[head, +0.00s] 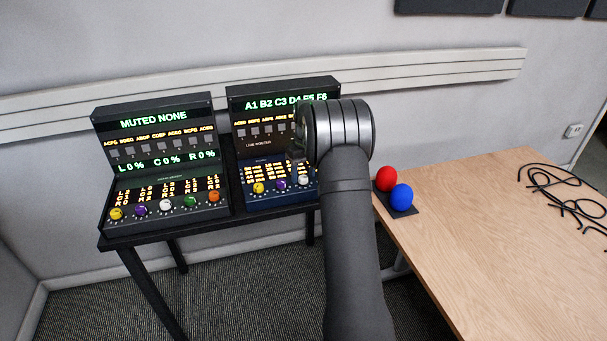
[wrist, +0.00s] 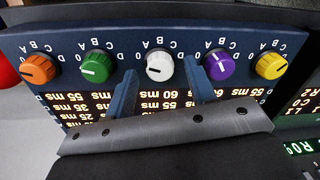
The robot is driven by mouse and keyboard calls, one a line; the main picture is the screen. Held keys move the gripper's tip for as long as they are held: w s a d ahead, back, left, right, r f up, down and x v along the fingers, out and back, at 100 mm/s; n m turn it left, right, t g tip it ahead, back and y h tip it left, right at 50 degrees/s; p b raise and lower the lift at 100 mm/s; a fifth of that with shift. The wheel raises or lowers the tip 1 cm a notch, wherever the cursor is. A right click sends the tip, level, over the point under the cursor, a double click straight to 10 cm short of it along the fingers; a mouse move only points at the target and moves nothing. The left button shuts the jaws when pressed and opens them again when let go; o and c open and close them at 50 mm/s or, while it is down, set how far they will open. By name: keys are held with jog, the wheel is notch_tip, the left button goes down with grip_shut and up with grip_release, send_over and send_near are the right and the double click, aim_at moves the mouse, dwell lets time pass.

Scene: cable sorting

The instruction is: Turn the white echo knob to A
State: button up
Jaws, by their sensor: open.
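The white echo knob (wrist: 159,66) sits in the middle of a row on a blue panel, seen upside down in the wrist view. In the head view the white knob (head: 302,180) shows at the left edge of my arm. Letters and a 0 ring each knob; I cannot tell for sure which mark the white knob points to. My gripper (wrist: 161,82) is open. Its two blue fingers lie on either side of the white knob, with gaps left and right. Whether the tips reach its depth is unclear. In the head view the fingers are mostly hidden by my arm.
Beside the white knob are a green knob (wrist: 96,67) and a purple knob (wrist: 219,65), close to the fingers. An orange knob (wrist: 38,69) and a yellow knob (wrist: 271,66) lie farther out. A second console (head: 160,165) stands left. Red (head: 386,178) and blue (head: 401,196) balls are right.

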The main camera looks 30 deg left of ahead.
jog(key=shift+f, duration=0.25)
jog(key=c, duration=1)
jog(key=shift+o, duration=0.2)
jog(key=shift+m, duration=0.3)
jog(key=m, duration=0.3)
jog(key=shift+d+m, duration=0.1)
jog(key=shift+m, duration=1.6)
